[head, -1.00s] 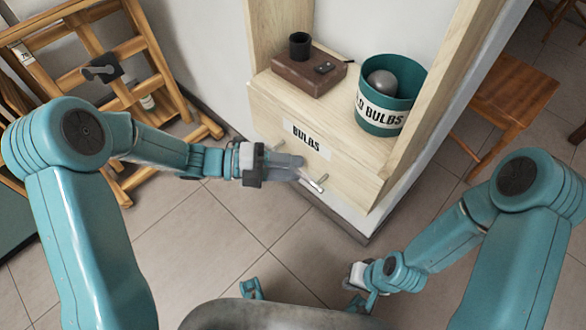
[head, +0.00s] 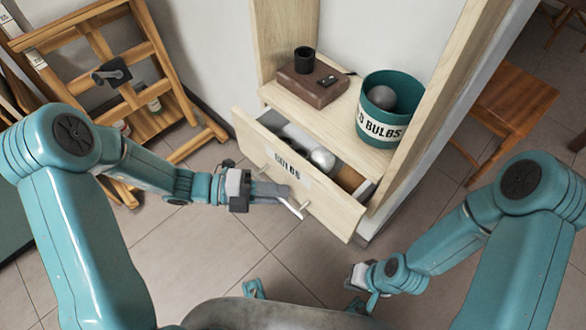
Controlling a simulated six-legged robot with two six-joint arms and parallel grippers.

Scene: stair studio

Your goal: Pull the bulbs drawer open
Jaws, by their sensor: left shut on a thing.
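The bulbs drawer (head: 325,208) is a pale wooden drawer with a "BULBS" label on its front, and it stands partly open. A pale round bulb (head: 322,158) and other items show inside it; part of the inside is hidden behind the front. A metal bar handle (head: 295,209) crosses the drawer front. My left gripper (head: 284,195) is shut on the handle, in front of the label. My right gripper (head: 357,290) is low at the bottom right, apart from the drawer, and its fingers are too hidden to read.
On the shelf above stand a brown box (head: 313,88) with a black cup (head: 304,60) and a teal bin (head: 387,108) holding a grey ball. A wooden easel (head: 160,60) stands at left, a wooden chair (head: 510,105) at right. The tiled floor before the drawer is clear.

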